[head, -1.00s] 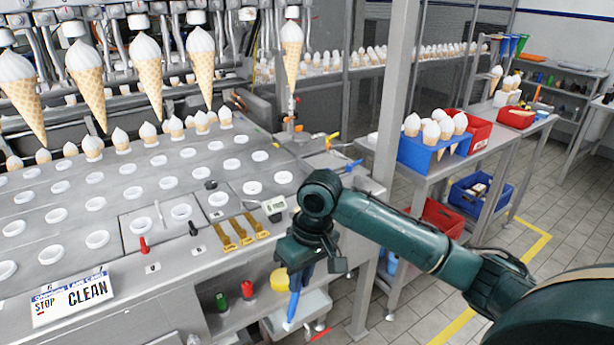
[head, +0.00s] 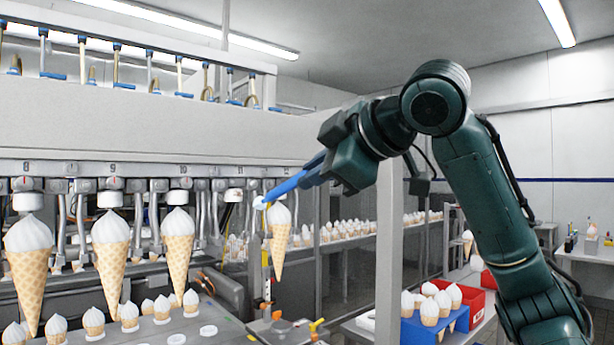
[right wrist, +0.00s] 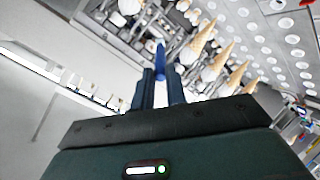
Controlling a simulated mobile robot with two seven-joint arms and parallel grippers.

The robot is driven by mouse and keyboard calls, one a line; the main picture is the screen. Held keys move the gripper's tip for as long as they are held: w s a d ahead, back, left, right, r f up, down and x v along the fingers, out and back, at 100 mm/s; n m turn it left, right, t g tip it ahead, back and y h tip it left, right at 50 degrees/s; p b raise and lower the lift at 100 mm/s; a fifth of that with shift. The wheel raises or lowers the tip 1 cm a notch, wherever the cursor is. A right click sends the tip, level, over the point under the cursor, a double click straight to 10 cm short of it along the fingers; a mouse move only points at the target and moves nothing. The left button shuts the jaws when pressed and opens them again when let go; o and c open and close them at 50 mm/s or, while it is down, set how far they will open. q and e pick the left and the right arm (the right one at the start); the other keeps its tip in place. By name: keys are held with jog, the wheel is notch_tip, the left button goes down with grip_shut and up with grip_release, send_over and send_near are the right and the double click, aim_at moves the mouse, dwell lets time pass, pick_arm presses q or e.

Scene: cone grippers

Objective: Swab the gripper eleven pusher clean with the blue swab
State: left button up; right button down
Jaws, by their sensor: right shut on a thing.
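My right gripper (head: 322,172) is shut on the blue swab (head: 288,188), raised in front of the machine's row of cone grippers. No cone hangs there. The tip appears apart from the pusher, but depth is hard to judge. In the right wrist view the swab (right wrist: 160,62) sticks out between my two fingers (right wrist: 161,92). My left gripper is not in view.
A filled cone (head: 279,240) hangs right beside the swab tip. More cones (head: 178,245) hang to the left. A metal post (head: 390,235) stands below my right arm. A blue holder with cones (head: 428,328) and a red bin (head: 470,305) sit lower right.

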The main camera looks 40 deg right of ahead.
aim_at(287, 182)
jog(key=w, duration=0.1)
jog(key=w+r, duration=0.1)
jog(key=w, duration=0.1)
jog(key=shift+w+r+p, duration=0.15)
jog(key=shift+w+p, duration=0.1)
jog(key=shift+p, duration=0.1)
jog(key=shift+w+a, duration=0.1)
jog(key=shift+w, duration=0.5)
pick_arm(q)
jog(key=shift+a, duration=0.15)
pick_arm(e)
jog(key=shift+w, duration=0.25)
pick_arm(q)
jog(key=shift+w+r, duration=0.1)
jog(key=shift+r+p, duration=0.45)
jog(key=shift+p, duration=0.05)
pick_arm(e)
jog(key=shift+w+a, duration=0.1)
jog(key=shift+w, duration=0.55)
jog(key=shift+a, duration=0.1)
